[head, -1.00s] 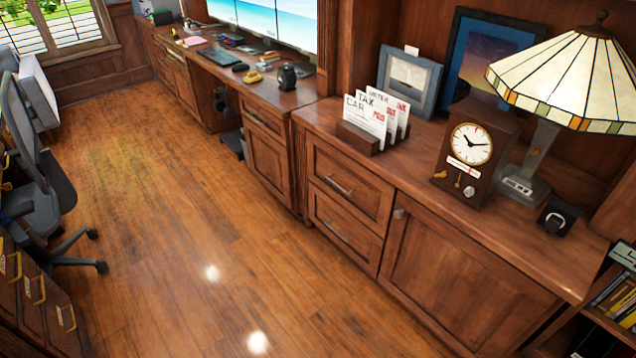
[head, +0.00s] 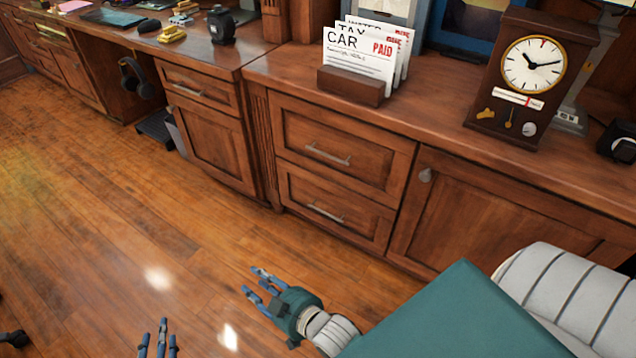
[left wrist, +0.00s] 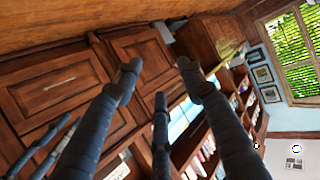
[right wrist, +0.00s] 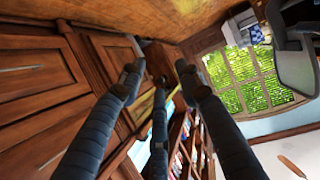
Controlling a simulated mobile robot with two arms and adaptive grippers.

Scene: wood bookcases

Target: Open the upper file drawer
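The upper file drawer (head: 380,163) is the top one of two stacked wood drawers under the letter holder. It is shut flush, with a thin metal bar handle (head: 327,154). The lower drawer (head: 350,216) is also shut. My left gripper (head: 157,335) shows only its fingertips at the bottom edge of the head view, over the floor. My right gripper (head: 258,283) is lower left of the drawers, apart from them. In the left wrist view (left wrist: 160,80) and right wrist view (right wrist: 160,80) the fingers are spread, with nothing between them.
A cabinet door (head: 500,225) with a knob (head: 425,175) is right of the drawers. A desk section with a small drawer (head: 198,90) is to the left. The countertop holds a letter holder (head: 350,87) and a clock (head: 530,75). The wood floor (head: 90,200) ahead is clear.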

